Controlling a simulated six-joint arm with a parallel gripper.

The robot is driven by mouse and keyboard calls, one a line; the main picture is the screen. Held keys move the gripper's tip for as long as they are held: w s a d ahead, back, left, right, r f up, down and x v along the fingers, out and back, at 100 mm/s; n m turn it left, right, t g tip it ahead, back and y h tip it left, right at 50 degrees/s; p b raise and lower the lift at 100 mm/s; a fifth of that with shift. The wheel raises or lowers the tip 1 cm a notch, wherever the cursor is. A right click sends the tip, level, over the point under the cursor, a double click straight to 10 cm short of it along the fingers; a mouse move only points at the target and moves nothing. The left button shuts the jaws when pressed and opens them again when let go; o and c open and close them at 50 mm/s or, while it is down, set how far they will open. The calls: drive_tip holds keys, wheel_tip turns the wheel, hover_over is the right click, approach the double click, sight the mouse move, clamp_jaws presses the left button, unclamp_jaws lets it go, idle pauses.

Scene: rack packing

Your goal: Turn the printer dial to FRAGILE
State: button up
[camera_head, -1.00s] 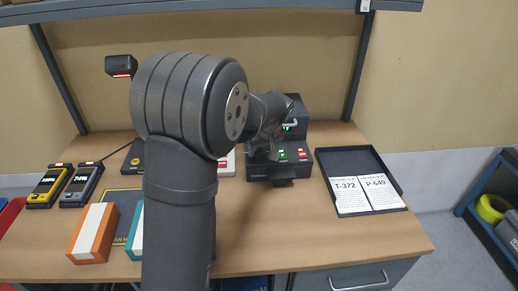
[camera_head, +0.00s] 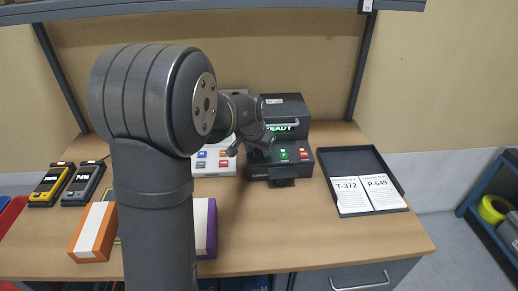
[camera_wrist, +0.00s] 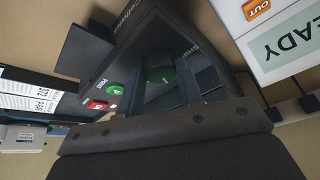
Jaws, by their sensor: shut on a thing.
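The black printer (camera_head: 285,105) stands at the back of the bench, its screen showing green READY. Its front panel has a green button (camera_head: 284,155) and a red button (camera_head: 304,154). My gripper (camera_head: 262,150) is down at the left part of that panel and hides the dial in the head view.
A white device (camera_head: 215,160) with coloured buttons stands close left of the printer. A black tray (camera_head: 360,160) with slips T-372 and P-649 lies right. An orange-and-white box (camera_head: 95,232), a purple-and-white box (camera_head: 205,228) and two handheld devices are left. The bench front right is clear.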

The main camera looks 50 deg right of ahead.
drive_tip(key=m+g, duration=0.1)
drive_tip(key=m, duration=0.3)
drive_tip(key=shift+w+m+g, duration=0.15)
drive_tip(key=shift+m+g, duration=0.15)
drive_tip(key=shift+g, duration=0.1)
idle(0.4)
drive_tip(key=o, duration=1)
drive_tip(key=shift+c, duration=0.2)
drive_tip(key=shift+a, duration=0.1)
drive_tip(key=v, duration=1.7)
drive_tip(key=shift+a, duration=0.3)
